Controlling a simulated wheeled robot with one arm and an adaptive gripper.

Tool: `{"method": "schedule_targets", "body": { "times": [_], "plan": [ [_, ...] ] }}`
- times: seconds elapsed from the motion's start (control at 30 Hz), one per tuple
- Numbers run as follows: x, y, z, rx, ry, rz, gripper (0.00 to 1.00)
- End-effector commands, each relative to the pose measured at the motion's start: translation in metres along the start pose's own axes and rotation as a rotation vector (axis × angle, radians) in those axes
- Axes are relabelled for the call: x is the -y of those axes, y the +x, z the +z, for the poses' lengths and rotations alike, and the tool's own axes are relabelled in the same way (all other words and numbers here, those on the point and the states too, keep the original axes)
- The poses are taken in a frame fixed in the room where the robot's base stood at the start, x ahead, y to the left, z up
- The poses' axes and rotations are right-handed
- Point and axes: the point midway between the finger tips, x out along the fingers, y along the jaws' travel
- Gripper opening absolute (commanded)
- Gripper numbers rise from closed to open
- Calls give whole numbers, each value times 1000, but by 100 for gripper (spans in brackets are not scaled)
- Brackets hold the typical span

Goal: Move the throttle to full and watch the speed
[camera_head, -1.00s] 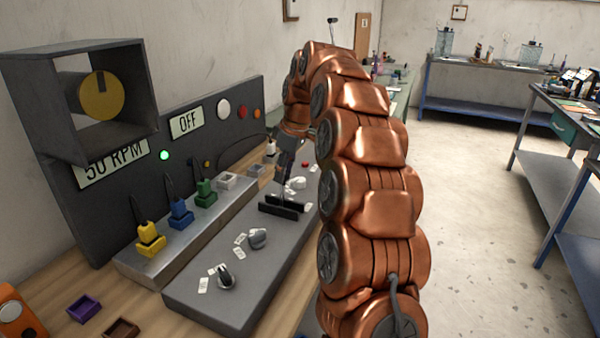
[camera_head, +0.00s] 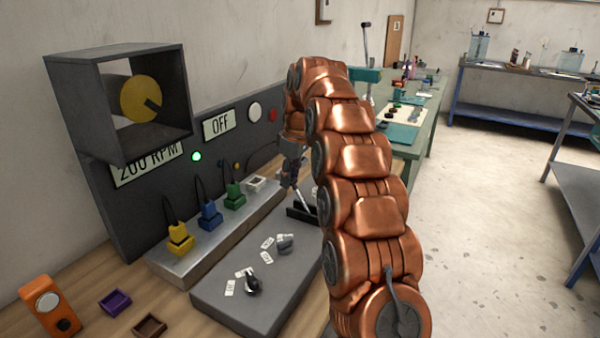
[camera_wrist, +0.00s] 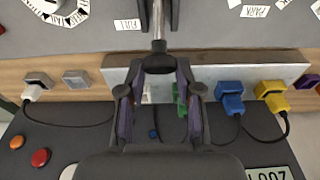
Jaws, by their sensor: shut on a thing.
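The throttle lever is a bright rod (camera_head: 302,205) rising from a black slotted block (camera_head: 297,213) on the grey console. It leans toward the back panel. My gripper (camera_head: 292,180) is shut on the lever's upper end. In the wrist view my gripper (camera_wrist: 158,75) is at the dark top of the silver rod (camera_wrist: 158,22). A "FULL" label (camera_wrist: 128,25) lies beside the slot. The speed display (camera_head: 147,165) reads 200 RPM. A yellow disc (camera_head: 141,98) with a dark mark sits in the open grey box above it. My arm hides the slot's right end.
Yellow (camera_head: 179,239), blue (camera_head: 210,215) and green (camera_head: 235,194) plugs stand on the metal rail. An "OFF" display (camera_head: 219,124) and a lit green lamp (camera_head: 196,156) are on the panel. An orange device (camera_head: 50,306) stands at left.

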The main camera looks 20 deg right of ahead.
Motion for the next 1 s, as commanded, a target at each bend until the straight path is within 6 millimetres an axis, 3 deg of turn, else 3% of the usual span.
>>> {"method": "schedule_targets", "body": {
  "times": [0.2, 0.67, 0.7, 0.93, 1.0],
  "plan": [
    [8, 5, -14, 28, -19, -2, 0],
    [10, 8, -14, 40, -20, -6, 0],
    [10, 8, -14, 41, -20, -7, 32],
    [8, 7, -12, 41, -17, -5, 56],
    [8, 6, -12, 41, -16, -4, 59]
  ]
}}
